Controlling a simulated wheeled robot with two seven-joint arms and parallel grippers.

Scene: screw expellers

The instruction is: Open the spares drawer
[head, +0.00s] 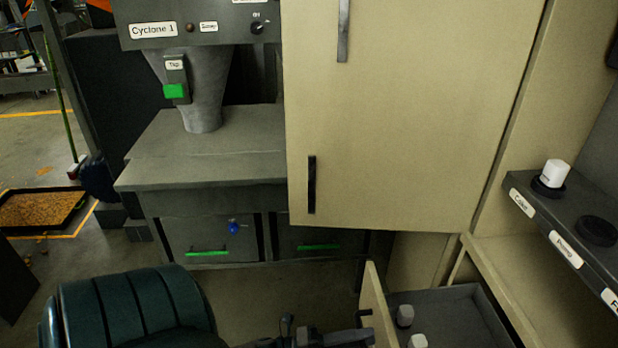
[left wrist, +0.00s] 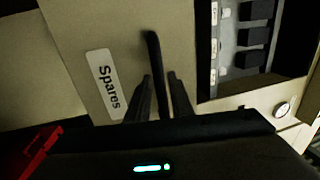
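The spares drawer (head: 374,302) is pulled out at the bottom right of the head view, with its dark inside (head: 455,312) showing. In the left wrist view its cream front has a "Spares" label (left wrist: 105,78) and a dark bar handle (left wrist: 153,55). My left gripper (left wrist: 159,76) has one finger on each side of this handle, with narrow gaps between fingers and bar. In the head view my left gripper (head: 345,336) is at the bottom edge, just left of the drawer front, partly cut off. My right gripper is in neither view.
A dark labelled shelf (head: 570,230) with a white-capped jar (head: 553,175) is at right. A grey bench (head: 205,155) stands at left.

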